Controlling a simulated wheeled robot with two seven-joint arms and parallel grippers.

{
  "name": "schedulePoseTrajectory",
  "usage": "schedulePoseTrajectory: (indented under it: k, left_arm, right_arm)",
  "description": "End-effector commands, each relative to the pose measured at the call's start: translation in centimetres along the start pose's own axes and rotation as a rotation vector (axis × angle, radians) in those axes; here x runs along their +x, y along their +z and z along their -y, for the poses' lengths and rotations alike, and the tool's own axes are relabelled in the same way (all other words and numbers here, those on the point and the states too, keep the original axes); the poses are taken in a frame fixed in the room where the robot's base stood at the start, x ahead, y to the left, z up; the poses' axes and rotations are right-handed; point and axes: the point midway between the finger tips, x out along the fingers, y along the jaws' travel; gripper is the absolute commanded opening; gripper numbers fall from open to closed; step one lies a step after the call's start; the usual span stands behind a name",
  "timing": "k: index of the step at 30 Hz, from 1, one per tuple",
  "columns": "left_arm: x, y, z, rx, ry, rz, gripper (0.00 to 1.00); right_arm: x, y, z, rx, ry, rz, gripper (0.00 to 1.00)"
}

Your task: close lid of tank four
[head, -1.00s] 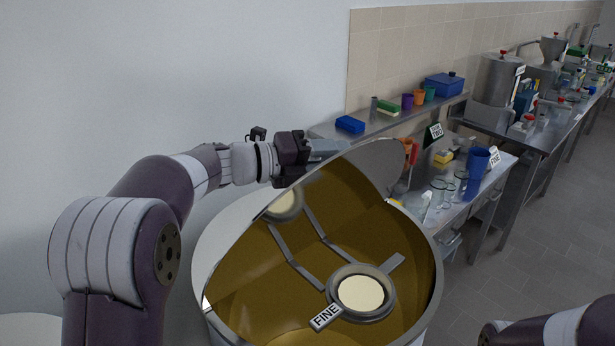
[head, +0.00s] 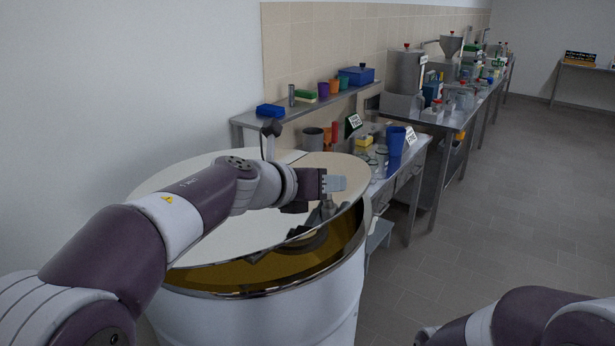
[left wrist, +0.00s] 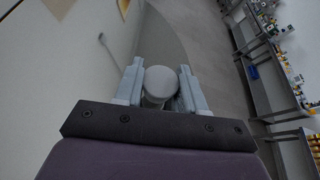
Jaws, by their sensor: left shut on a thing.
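A large white round tank (head: 285,315) stands low in the middle of the head view. Its shiny metal lid (head: 220,232) lies low and slightly tilted over the mouth, with a gap at the near side where the amber inside (head: 285,268) shows. My left gripper (head: 335,184) is above the lid, towards its right part. In the left wrist view its two fingers (left wrist: 160,88) are shut on a pale round knob (left wrist: 160,78). The number of the tank cannot be read. My right gripper is out of view; only part of my right arm shows at the lower right.
Behind the tank, a steel shelf (head: 246,120) runs along the wall with a blue block (head: 270,111) and several coloured cups. The floor (head: 470,240) at the right is clear.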

Motion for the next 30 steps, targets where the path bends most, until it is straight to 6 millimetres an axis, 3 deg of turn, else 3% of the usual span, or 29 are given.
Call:
schedulePoseTrajectory:
  k: [1, 3, 12, 30]
  left_arm:
    - [0.7, -1.7, -0.1, 0.034, 0.011, -0.002, 0.00]
    - [1.1, -2.8, 0.0, 0.081, 0.031, -0.003, 0.00]
    - [2.5, -6.1, -0.4, 0.230, 0.095, -0.004, 0.00]
    - [3.2, -7.8, -0.8, 0.289, 0.120, -0.016, 0.00]
  right_arm:
    - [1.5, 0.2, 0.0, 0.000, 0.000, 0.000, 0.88]
    - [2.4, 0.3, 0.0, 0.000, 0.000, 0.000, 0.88]
    - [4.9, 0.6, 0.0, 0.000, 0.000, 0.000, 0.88]
    - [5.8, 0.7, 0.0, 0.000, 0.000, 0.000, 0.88]
